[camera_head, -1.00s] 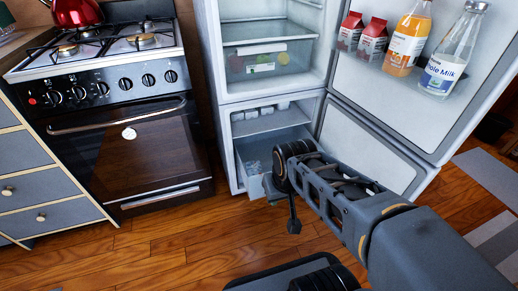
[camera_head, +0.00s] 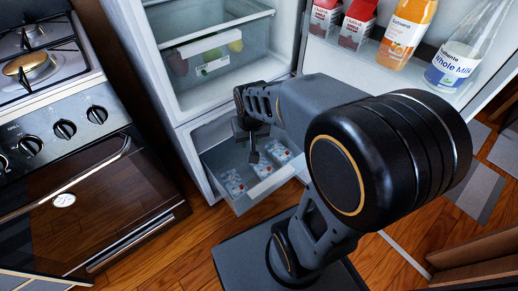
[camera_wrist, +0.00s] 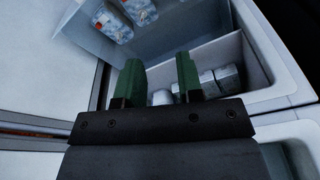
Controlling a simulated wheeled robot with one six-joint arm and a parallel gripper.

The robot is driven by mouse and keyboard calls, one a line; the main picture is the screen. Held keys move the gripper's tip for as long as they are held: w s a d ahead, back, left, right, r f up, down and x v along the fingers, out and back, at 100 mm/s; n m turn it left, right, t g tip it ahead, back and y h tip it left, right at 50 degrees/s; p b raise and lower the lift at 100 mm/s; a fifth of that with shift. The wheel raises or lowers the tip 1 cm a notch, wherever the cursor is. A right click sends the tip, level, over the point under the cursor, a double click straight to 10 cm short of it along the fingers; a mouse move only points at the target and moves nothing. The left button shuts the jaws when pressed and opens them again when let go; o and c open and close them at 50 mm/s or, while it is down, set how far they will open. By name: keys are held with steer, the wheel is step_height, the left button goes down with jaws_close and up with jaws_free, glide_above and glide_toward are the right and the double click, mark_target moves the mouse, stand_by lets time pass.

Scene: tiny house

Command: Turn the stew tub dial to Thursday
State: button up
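No stew tub or dial can be told apart for certain. Several containers with white and blue patterning (camera_head: 263,168) sit in the pulled-out freezer drawer (camera_head: 242,205). Two of them (camera_wrist: 105,18) show at the top of the wrist view. Whitish rounded or many-sided items (camera_wrist: 228,78) sit in another part of the drawer, partly hidden behind my fingers; no lettering is readable. My gripper (camera_head: 254,157) points down over the drawer. In the wrist view its two green fingers (camera_wrist: 158,72) are apart with nothing between them.
The fridge door stands open at right with cartons (camera_head: 360,24), an orange juice bottle (camera_head: 402,30) and a milk bottle (camera_head: 458,60). A clear bin (camera_head: 205,58) is on the fridge shelf above. The stove (camera_head: 70,120) stands at left, with floor between.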

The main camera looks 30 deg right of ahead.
steer(key=w+d+f+m+g+p, duration=0.1)
steer(key=w+d+f+m+p, duration=0.3)
steer(key=w, duration=0.3)
steer(key=shift+m+g, duration=0.5)
steer(key=shift+m, duration=0.2)
steer(key=w+d+f, duration=0.1)
steer(key=f, duration=0.6)
steer(key=w+d+f, duration=0.1)
steer(key=f, duration=0.6)
steer(key=d+f, duration=0.1)
steer(key=f, duration=0.6)
steer(key=shift+w+d+f+p, duration=0.1)
steer(key=shift+w+d+p, duration=0.1)
steer(key=shift+w+p, duration=0.2)
steer(key=shift+f, duration=0.7)
jaws_close()
steer(key=shift+a, duration=0.1)
